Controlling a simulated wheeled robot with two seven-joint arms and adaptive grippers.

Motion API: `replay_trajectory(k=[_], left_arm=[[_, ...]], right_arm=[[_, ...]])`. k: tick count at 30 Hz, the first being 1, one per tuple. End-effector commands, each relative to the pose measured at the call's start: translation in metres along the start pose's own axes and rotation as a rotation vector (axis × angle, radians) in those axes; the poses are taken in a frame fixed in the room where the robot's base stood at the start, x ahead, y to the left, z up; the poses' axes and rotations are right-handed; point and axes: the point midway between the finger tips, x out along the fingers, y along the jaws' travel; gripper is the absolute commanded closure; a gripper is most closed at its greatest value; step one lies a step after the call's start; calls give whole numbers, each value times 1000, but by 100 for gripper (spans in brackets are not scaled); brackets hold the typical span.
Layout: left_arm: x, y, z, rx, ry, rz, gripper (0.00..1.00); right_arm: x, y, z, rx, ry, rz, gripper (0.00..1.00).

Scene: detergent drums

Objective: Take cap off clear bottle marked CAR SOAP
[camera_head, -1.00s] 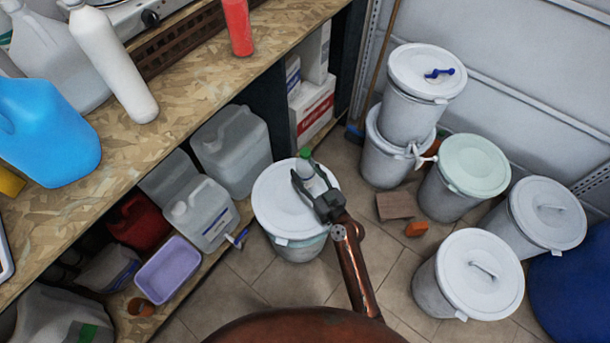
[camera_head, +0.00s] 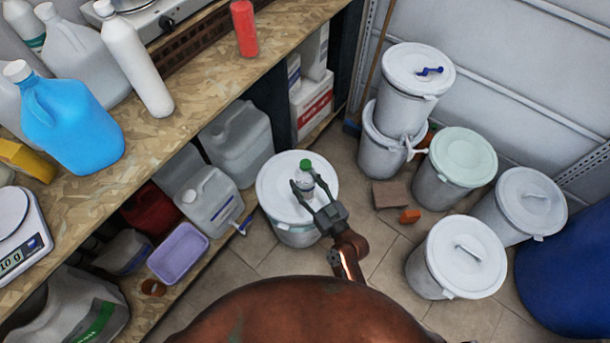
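A small clear bottle (camera_head: 305,184) with a green cap (camera_head: 305,164) stands upright on the white lid of a drum (camera_head: 270,190). Its label is too small to read. My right gripper (camera_head: 303,184) reaches toward it from the lower right. Its two dark fingers are spread apart, one to either side of the bottle's body, below the cap. I cannot tell whether either finger touches the bottle. My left gripper is not in view.
A wooden shelf at left carries a blue jug (camera_head: 75,125), a white bottle (camera_head: 140,65), a red can (camera_head: 244,28) and a scale (camera_head: 22,235). Jugs and a purple tub (camera_head: 178,253) sit below. Several lidded drums stand at right; tiled floor lies between.

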Motion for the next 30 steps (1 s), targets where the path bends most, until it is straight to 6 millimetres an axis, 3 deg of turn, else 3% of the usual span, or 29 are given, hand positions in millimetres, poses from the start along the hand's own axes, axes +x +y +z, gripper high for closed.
replay_trajectory(k=[10, 11, 26, 30], left_arm=[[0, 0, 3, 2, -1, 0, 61], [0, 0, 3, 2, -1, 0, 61], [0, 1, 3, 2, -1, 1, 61], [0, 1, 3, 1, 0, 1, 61]], right_arm=[[-3, -2, -1, 0, -1, 0, 74], [-3, -2, -1, 0, -1, 0, 55], [-3, -2, -1, 0, -1, 0, 90], [-3, -2, -1, 0, -1, 0, 90]])
